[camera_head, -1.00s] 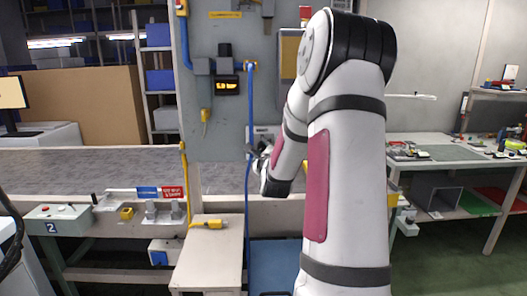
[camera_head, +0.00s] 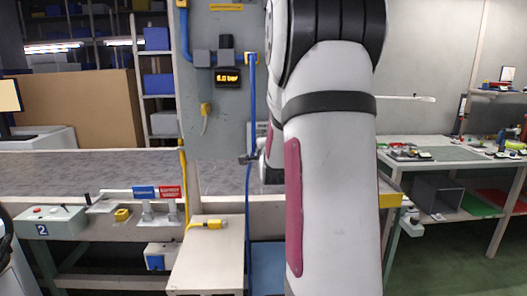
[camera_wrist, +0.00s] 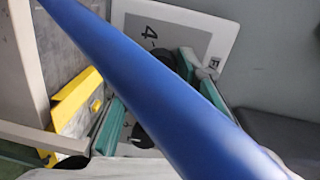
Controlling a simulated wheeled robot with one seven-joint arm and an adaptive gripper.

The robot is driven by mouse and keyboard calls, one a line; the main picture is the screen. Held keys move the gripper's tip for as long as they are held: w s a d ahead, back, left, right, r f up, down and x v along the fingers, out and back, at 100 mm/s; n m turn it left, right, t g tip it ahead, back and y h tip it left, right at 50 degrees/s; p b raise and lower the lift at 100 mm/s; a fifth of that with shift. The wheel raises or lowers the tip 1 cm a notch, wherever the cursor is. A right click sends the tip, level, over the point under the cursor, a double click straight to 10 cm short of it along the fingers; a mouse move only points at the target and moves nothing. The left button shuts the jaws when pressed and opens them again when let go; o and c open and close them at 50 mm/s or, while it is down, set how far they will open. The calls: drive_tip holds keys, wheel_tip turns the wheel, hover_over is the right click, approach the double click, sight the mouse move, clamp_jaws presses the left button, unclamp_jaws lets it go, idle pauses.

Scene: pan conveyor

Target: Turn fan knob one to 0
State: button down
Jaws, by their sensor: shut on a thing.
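The white fan knob panel (camera_wrist: 200,25) shows in the wrist view, with a dark grey area and the number 4 on it. In the head view a strip of the panel (camera_head: 256,130) shows behind the blue hose. My gripper (camera_wrist: 152,92) is at the panel, one teal finger on each side of the blue hose in the picture. It is shut on a knob, which the hose mostly hides. In the head view my gripper (camera_head: 249,158) is partly behind my arm. The knob's pointer and setting cannot be made out.
The blue hose (camera_wrist: 150,85) runs close before the wrist camera; it hangs down the grey wall in the head view (camera_head: 249,105). A display (camera_head: 229,78) reads about 6.0 bar. The conveyor (camera_head: 100,172) and a small beige table (camera_head: 210,260) are nearby.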

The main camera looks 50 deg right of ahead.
drive_tip(key=n+b, duration=0.3)
drive_tip(key=n, duration=0.8)
drive_tip(key=n+h+b, duration=0.1)
drive_tip(key=n+b, duration=0.3)
drive_tip(key=n, duration=0.8)
drive_tip(key=n+h+b, duration=0.1)
drive_tip(key=n+b, duration=0.2)
drive_tip(key=n, duration=0.8)
drive_tip(key=shift+w+a+f+n, duration=0.2)
drive_tip(key=shift+w+f+n, duration=0.1)
drive_tip(key=shift+n, duration=0.1)
drive_tip(key=c, duration=1.3)
unclamp_jaws()
